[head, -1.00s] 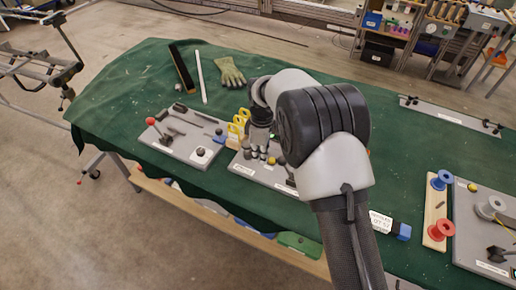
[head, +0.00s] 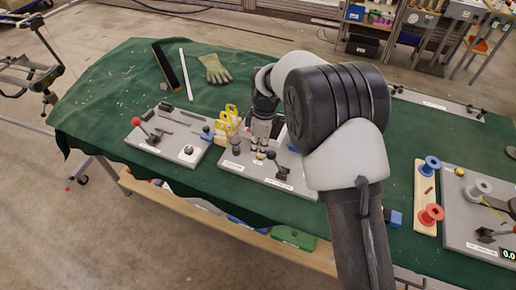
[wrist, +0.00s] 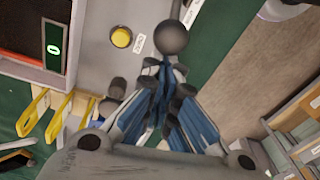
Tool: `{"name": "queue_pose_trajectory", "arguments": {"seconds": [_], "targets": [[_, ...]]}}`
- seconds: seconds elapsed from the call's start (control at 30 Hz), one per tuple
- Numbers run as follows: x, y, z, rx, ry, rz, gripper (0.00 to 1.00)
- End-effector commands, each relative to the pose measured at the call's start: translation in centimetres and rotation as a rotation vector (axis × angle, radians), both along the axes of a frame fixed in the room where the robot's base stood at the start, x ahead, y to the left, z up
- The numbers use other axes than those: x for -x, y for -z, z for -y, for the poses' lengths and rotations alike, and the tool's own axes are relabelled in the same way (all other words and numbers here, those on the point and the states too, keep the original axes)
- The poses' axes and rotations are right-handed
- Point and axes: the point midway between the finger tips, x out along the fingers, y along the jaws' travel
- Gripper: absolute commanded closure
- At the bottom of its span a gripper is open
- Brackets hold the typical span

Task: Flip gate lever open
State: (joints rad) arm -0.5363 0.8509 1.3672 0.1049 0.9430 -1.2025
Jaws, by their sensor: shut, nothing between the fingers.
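My gripper (head: 259,148) points down over the middle grey board (head: 228,160). In the wrist view the blue-padded fingers (wrist: 163,88) are together with nothing between them. A dark ball knob (wrist: 172,37) shows just beyond the fingertips; I cannot tell whether they touch it. A dark lever with a ball end (head: 277,163) stands on the middle board, right of the gripper. No readable label shows which one is the gate lever.
A yellow button (wrist: 121,37) is beside the dark knob in the wrist view. Yellow clips (head: 228,117) stand behind and left of the gripper. A glove (head: 214,69) lies farther back on the green cloth. Red (head: 431,214) and blue spools stand at the right.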

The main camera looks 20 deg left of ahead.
Motion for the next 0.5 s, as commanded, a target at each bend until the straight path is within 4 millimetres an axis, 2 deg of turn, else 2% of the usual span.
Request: {"name": "queue_pose_trajectory", "arguments": {"seconds": [0.5], "targets": [[0.1,-0.9,1.3,-0.082,0.001,0.006,1.0]]}}
